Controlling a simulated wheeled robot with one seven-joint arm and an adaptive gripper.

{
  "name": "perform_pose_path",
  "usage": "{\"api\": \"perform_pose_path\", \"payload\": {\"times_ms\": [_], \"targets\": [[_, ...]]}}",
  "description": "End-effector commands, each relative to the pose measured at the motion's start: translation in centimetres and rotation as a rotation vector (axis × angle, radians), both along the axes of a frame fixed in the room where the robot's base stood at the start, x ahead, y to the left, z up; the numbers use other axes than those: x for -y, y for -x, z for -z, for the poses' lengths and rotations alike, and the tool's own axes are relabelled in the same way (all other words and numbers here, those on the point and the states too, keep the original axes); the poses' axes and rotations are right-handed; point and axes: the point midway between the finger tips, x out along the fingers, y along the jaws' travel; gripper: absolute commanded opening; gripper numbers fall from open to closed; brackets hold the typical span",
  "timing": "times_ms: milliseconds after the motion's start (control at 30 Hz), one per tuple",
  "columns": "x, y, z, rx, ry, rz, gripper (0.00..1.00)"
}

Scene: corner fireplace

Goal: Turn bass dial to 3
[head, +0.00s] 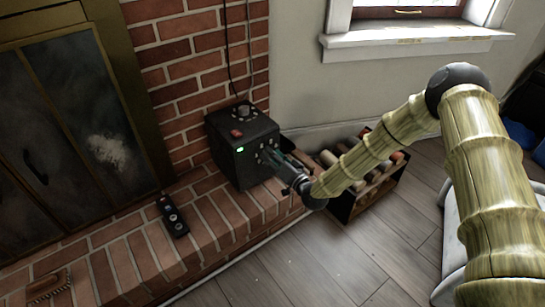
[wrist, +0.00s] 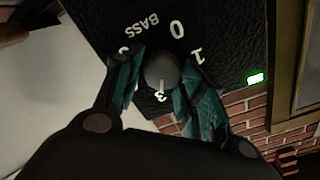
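The bass dial (wrist: 162,70) is a round grey knob on a black speaker box (head: 228,167). In the wrist view its printed numbers 0, 1 and 3 and the word BASS show around it; another number at left is mostly covered by a finger. A pale mark on the knob's lower edge points at the 3. My gripper (wrist: 161,62) has one teal finger on each side of the knob, tips close against it. In the head view my gripper (head: 280,162) is at the box's front face and hides the dial.
The box stands on a brick hearth ledge (head: 215,215) against a brick wall, with cables above. A black remote (head: 172,216) lies on the ledge at left. A low crate (head: 343,208) with several rolled items stands right behind my wrist. A green light (wrist: 255,78) glows on the box.

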Motion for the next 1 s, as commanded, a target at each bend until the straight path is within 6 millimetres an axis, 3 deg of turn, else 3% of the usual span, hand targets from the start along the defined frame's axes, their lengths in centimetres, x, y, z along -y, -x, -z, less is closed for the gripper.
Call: {"api": "perform_pose_path", "payload": {"times_ms": [67,500,1000], "targets": [[0.0,0.0,0.0,0.000,0.000,0.000,0.58],[0.3,0.5,0.0,0.000,0.000,-0.001,0.58],[5.2,7.3,0.0,-0.001,0.000,-0.001,0.58]]}}
